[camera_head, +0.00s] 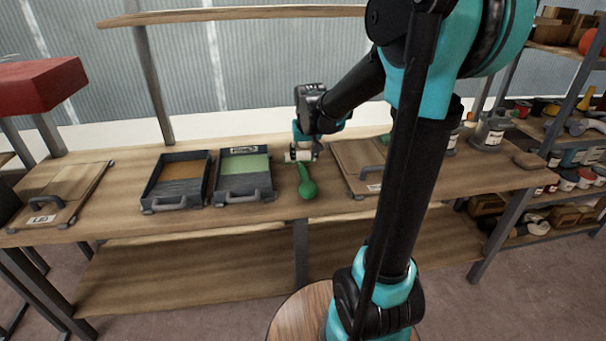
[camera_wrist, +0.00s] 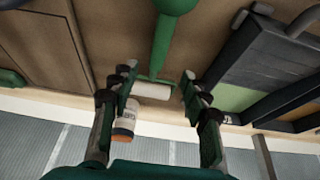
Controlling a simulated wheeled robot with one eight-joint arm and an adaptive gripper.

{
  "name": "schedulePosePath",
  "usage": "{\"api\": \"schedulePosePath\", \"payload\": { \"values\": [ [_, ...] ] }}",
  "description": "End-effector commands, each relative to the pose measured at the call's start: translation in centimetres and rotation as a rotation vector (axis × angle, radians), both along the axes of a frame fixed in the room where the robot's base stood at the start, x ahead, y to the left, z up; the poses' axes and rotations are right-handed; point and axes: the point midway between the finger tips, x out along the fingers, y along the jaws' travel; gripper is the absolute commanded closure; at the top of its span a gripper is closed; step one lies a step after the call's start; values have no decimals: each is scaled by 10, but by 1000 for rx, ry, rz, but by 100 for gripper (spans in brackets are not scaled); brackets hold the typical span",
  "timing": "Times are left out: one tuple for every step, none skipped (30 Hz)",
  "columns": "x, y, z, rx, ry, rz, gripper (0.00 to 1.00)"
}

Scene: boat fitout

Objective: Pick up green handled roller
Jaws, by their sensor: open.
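The green handled roller (camera_head: 307,188) lies on the wooden workbench, its bulbous green grip toward the front edge. In the wrist view its green handle (camera_wrist: 165,45) runs from the top down to a white roller sleeve (camera_wrist: 152,90). My gripper (camera_head: 302,153) is low over the sleeve end of the roller. In the wrist view my gripper (camera_wrist: 158,82) is open, with one finger on each side of the sleeve and thin frame. A gap shows between the sleeve and the fingers; I cannot tell how far below the fingertips the sleeve is.
Left of the roller stand a tray with a green inside (camera_head: 243,190) and a dark tray with a brown inside (camera_head: 178,190). A wooden board with a handle (camera_head: 350,160) lies to the right. A white bottle with an orange end (camera_wrist: 126,118) shows behind the left finger.

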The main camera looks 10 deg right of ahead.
Motion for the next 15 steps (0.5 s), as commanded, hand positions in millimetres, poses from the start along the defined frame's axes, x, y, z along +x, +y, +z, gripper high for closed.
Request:
{"api": "schedulePosePath", "payload": {
  "values": [
    [4, 0, -8, 0, 0, 0, 53],
    [6, 0, -12, 0, 0, 0, 53],
    [8, 0, -18, 0, 0, 0, 53],
    [9, 0, -22, 0, 0, 0, 53],
    [11, 0, -25, 0, 0, 0, 53],
    [12, 0, -29, 0, 0, 0, 53],
    [13, 0, -32, 0, 0, 0, 53],
    [14, 0, -34, 0, 0, 0, 53],
    [15, 0, -36, 0, 0, 0, 53],
    [15, 0, -37, 0, 0, 0, 53],
    [16, 0, -38, 0, 0, 0, 53],
    [16, 0, -40, 0, 0, 0, 53],
    [16, 0, -41, 0, 0, 0, 53],
    [17, -1, -42, 0, 0, 0, 53],
    [18, -1, -44, 0, 0, 0, 53]
  ]
}}
